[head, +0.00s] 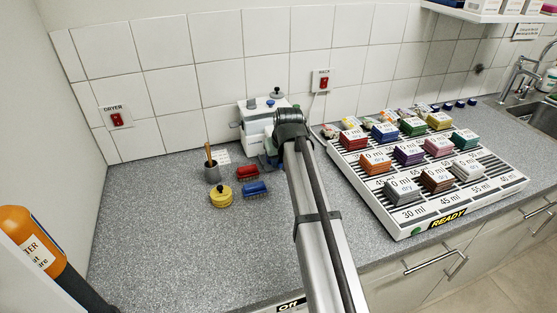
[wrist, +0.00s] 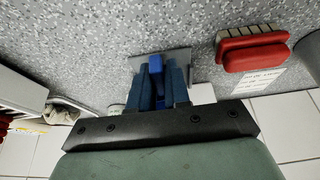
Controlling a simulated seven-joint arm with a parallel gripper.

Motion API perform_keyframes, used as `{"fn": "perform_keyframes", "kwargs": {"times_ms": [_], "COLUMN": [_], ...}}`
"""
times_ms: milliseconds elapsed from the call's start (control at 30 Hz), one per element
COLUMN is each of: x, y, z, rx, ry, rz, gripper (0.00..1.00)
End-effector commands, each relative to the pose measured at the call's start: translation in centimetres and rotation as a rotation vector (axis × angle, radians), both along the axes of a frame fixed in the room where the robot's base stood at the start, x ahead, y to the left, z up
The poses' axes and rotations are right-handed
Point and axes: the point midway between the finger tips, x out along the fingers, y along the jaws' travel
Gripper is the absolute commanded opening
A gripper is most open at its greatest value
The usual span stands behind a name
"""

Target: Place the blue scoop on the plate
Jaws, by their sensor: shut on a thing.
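In the wrist view my gripper (wrist: 159,88) points toward the speckled counter. Its two dark blue fingers are closed on a bright blue piece, the blue scoop (wrist: 156,66), which shows between them. A flat grey piece (wrist: 176,54) lies at the fingertips; I cannot tell whether it is the plate or part of the scoop, or whether it touches the counter. In the head view my arm hides most of the gripper and the scoop, low in front of the white machine (head: 256,122). No plate can be made out surely.
A large white rack (head: 400,229) with several coloured packs is at right.

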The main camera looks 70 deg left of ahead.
Motion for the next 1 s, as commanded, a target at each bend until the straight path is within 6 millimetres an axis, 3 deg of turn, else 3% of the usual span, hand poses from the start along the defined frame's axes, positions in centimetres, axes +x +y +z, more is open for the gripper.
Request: {"fn": "perform_keyframes", "kwargs": {"times_ms": [233, 267, 500, 800, 1000], "x": [0.0, 0.0, 0.0, 0.0, 0.0], "y": [0.0, 0.0, 0.0, 0.0, -0.9], "z": [-0.3, -0.3, -0.3, 0.0, 2.0], "rx": [0.000, 0.000, 0.000, 0.000, 0.002], "ry": [0.000, 0.000, 0.000, 0.000, 0.000], "rz": [0.000, 0.000, 0.000, 0.000, 0.000], "gripper": [0.00, 0.19, 0.42, 0.42, 0.42]}}
